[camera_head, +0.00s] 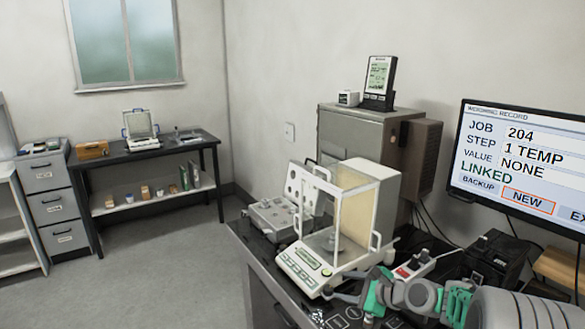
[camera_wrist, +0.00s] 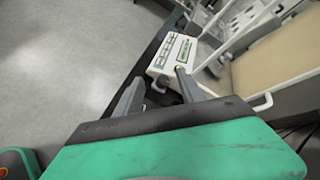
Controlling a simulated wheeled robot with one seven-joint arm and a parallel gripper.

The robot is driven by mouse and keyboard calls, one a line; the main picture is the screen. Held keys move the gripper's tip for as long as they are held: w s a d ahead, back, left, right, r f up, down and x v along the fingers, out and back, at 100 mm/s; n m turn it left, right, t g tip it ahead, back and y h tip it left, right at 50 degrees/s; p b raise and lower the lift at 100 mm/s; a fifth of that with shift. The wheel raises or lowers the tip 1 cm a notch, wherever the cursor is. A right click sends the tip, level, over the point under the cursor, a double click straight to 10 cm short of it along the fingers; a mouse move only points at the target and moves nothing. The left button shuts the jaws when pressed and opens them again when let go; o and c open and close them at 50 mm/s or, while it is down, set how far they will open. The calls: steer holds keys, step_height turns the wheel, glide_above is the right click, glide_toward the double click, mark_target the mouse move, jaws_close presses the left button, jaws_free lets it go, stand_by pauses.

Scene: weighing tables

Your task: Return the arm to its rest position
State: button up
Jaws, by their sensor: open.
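My gripper (camera_head: 340,284) is at the lower right of the head view, low at the near front corner of the weighing balance (camera_head: 305,264). In the wrist view its two fingers (camera_wrist: 157,84) are spread apart with nothing between them. The balance is a white instrument with a glass-walled weighing chamber. Its keypad panel (camera_wrist: 174,56) shows just beyond the fingertips in the wrist view. I cannot tell whether a fingertip touches the balance. My arm reaches in from the lower right and hides part of the table (camera_head: 257,262).
A monitor (camera_head: 525,165) at right reads "JOB 204, STEP 1 TEMP, VALUE NONE, LINKED". A grey cabinet (camera_head: 350,137) bears a small display (camera_head: 379,80). A red-switched power strip (camera_head: 412,265) lies beside my arm. Open floor (camera_head: 165,265) separates this table from the dark bench (camera_head: 150,150).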

steer(key=s+r+n+g+h, duration=0.1)
steer(key=s+n+g+h, duration=0.5)
steer(key=s+n, duration=1.4)
steer(key=s+h, duration=0.1)
steer(key=s, duration=0.8)
steer(key=shift+s+h, duration=0.3)
steer(key=shift+r, duration=0.1)
steer(key=shift+c, duration=0.6)
